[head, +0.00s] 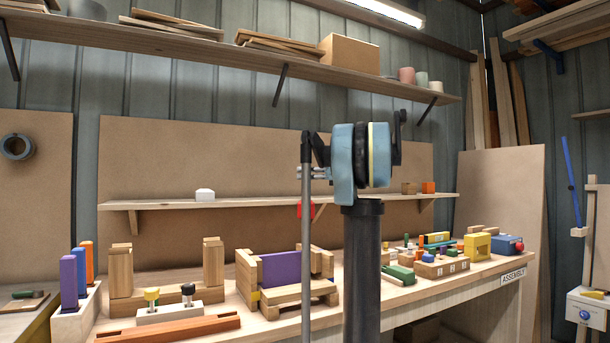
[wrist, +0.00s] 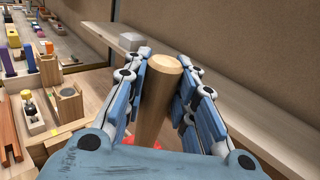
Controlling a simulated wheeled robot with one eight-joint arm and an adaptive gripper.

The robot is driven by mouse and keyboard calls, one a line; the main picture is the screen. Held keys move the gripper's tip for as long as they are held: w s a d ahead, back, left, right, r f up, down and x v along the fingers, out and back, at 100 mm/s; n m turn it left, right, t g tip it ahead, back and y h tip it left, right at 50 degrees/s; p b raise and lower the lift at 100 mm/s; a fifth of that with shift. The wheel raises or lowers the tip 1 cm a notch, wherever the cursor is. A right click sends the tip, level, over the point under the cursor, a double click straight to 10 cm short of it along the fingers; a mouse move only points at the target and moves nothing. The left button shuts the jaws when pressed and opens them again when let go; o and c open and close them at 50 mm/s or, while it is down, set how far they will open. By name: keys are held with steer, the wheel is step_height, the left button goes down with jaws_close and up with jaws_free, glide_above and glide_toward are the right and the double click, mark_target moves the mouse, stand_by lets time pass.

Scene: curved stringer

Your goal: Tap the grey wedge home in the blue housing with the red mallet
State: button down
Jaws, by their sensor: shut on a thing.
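In the wrist view my gripper (wrist: 165,62) is shut on a round wooden handle (wrist: 157,105), its blue fingers on both sides. A bit of red (wrist: 130,143) shows low behind the fingers, which fits the red mallet's head. A blue block with a red knob (head: 507,244) stands at the bench's right end. I cannot tell if it is the blue housing. I cannot make out the grey wedge.
The wooden bench (head: 215,310) carries a purple panel in a wooden frame (head: 281,271), a rack of coloured blocks (head: 75,320), a yellow block (head: 477,246) and several small parts. A low shelf (head: 240,203) with a white block (head: 205,195) runs along the back.

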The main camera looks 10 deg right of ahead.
mark_target(306, 200)
steer(key=shift+f, duration=0.55)
stand_by(0.7)
steer(key=shift+f, duration=0.4)
stand_by(0.8)
step_height(306, 200, down, 5)
steer(key=shift+f, duration=0.1)
steer(key=shift+r, duration=2.2)
